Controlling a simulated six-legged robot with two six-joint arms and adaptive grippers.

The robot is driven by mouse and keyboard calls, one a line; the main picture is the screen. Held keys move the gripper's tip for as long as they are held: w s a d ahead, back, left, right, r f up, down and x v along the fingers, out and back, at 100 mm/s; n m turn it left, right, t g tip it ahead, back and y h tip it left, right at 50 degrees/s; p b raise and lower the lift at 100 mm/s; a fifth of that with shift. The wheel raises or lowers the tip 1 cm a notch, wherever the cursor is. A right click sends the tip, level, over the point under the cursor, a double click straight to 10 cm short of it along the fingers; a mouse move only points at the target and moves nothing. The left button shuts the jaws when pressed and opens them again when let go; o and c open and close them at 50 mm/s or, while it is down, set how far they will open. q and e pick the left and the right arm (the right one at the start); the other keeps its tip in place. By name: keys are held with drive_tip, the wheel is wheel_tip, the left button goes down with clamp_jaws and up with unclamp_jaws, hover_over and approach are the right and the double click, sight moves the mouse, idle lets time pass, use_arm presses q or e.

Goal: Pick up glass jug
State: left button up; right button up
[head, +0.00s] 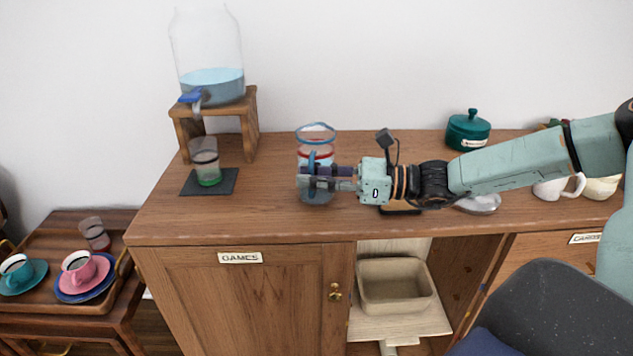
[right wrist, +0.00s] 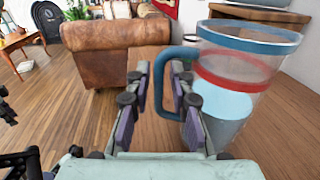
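The glass jug (head: 316,150) stands upright on the wooden cabinet top, clear with a blue rim, a red band and a blue handle (head: 312,160). It also fills the right side of the right wrist view (right wrist: 235,70), where bluish liquid shows low inside. My right gripper (head: 325,178) is level with the jug's lower half and overlaps it in the head view. In the right wrist view, its fingers (right wrist: 163,85) are apart, with the blue handle (right wrist: 159,85) between them. Whether either finger touches the handle I cannot tell. My left gripper is in neither view.
A glass dispenser (head: 207,50) stands on a wooden stand (head: 249,130), left of the jug. A tumbler (head: 205,160) sits on a dark mat (head: 229,181). A teal lidded pot (head: 468,129) and white mug (head: 552,188) stand right. The cabinet's front edge is close.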

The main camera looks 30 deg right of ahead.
drive_tip(key=shift+w+a+r, duration=0.1)
drive_tip(key=shift+w+a, duration=0.05)
drive_tip(key=shift+a, duration=0.2)
drive_tip(key=shift+d, duration=0.15)
drive_tip(key=shift+c, duration=1.2)
clamp_jaws()
